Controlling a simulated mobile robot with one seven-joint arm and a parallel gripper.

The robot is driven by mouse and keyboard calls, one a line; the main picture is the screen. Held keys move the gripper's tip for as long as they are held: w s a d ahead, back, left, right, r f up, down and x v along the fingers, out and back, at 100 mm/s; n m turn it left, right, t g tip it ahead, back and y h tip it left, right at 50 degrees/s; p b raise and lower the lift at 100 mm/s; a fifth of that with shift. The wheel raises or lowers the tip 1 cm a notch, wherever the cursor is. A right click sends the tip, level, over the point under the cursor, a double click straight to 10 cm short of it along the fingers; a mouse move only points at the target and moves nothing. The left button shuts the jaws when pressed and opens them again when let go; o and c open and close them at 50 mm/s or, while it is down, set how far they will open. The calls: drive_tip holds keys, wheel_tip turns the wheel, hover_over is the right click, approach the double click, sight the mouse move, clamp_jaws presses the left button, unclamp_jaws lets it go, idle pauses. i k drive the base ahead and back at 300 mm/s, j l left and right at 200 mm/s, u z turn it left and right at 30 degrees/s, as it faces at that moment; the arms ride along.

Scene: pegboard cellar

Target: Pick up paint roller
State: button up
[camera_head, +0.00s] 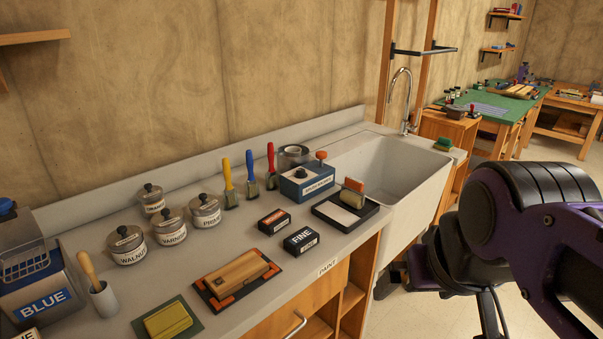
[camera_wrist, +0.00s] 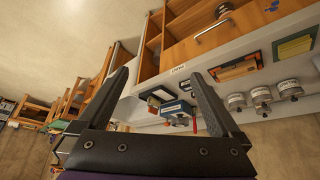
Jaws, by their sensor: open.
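The paint roller (camera_head: 354,188) shows in the head view as a small pale roller with an orange part. It rests at the back of a black tray (camera_head: 331,215) with a white pad, on the counter beside the sink. In the wrist view the tray (camera_wrist: 155,94) appears small, beyond and between my fingers; the roller is too small there to make out surely. My gripper (camera_wrist: 156,73) is open and empty, with its two dark fingers spread, well away from the counter. In the head view my arm is at the right and the fingertips are out of frame.
A blue box (camera_head: 306,182) stands left of the tray, and small black boxes (camera_head: 300,239) lie in front. Several lidded jars (camera_head: 170,227), upright brushes (camera_head: 251,180) and a wooden block (camera_head: 238,279) are further left. The sink (camera_head: 385,170) is open at right. Floor before the counter is clear.

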sight(357, 201)
drive_tip(key=i+l+u, duration=0.15)
drive_tip(key=u, duration=0.7)
drive_tip(key=i+l+u, duration=0.25)
drive_tip(key=l, duration=0.15)
drive_tip(key=l+u, duration=0.2)
drive_tip(key=l, duration=0.2)
drive_tip(key=l+u, duration=0.1)
drive_tip(key=l, duration=0.35)
drive_tip(key=i+l+u, duration=0.1)
drive_tip(key=l, duration=0.3)
